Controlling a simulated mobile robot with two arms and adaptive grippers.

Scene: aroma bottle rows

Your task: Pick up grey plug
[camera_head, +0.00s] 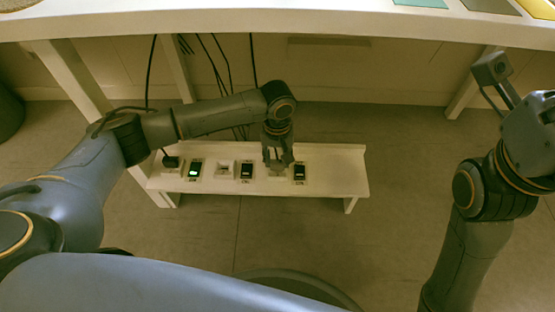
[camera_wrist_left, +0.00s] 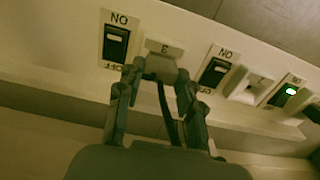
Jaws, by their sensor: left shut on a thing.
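The grey plug (camera_wrist_left: 160,66) sits at the socket marked 3 in the left wrist view, with a dark cable running back from it between my fingers. My left gripper (camera_wrist_left: 157,78) is shut on the plug. In the head view my left gripper (camera_head: 278,162) reaches down onto the low white bench (camera_head: 340,180), between two dark switches, and hides most of the plug. I cannot tell whether the plug is fully seated in the socket. My right gripper (camera_head: 491,70) is at the upper right, away from the bench; its finger opening is unclear.
Dark switches (camera_head: 247,170) and (camera_head: 299,172) flank the left gripper. A switch lit green (camera_head: 194,170), a pale socket (camera_head: 223,168) and a black plug (camera_head: 171,161) are farther left. A white table (camera_head: 220,22) overhangs behind, with black cables (camera_head: 219,72) hanging below it.

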